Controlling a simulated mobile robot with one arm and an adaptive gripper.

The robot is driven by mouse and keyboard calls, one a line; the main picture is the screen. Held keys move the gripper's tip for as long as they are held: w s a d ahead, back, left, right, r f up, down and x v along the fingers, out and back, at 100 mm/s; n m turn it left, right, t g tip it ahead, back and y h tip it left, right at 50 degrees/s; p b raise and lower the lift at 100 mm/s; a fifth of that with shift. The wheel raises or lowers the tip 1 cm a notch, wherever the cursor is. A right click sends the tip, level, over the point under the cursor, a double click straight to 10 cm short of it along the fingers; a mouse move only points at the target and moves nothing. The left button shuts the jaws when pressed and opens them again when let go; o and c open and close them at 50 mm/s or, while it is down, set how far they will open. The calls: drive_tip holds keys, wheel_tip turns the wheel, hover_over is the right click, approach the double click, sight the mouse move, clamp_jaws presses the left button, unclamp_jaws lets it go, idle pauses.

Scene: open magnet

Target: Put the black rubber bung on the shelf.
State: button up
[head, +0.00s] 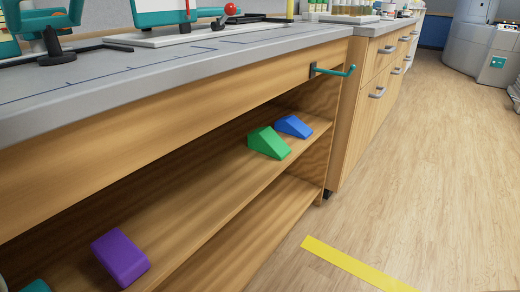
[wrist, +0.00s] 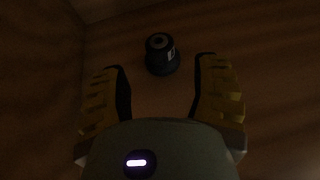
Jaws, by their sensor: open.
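The black rubber bung (wrist: 160,62) shows in the wrist view as a dark, round, stubby piece with a lighter ring on its top and a pale mark on its side. It stands on a dim brown wood-like surface. My gripper (wrist: 160,75) is open, its two yellow-and-black fingers spread apart. The bung is just beyond the fingertips, in line with the gap, and not held. The shelf (head: 213,195) is a wooden board under the grey bench in the head view. Neither my gripper nor the bung shows there.
On the shelf are a green wedge (head: 269,142), a blue wedge (head: 294,126) and a purple block (head: 121,257). Bare board lies between purple and green. The bench top (head: 180,66) overhangs it. A teal handle (head: 335,71) sticks out at the bench's front. The wrist view is dark.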

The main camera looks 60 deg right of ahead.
drive_tip(key=shift+p+v, duration=0.8)
drive_tip(key=shift+v, duration=1.75)
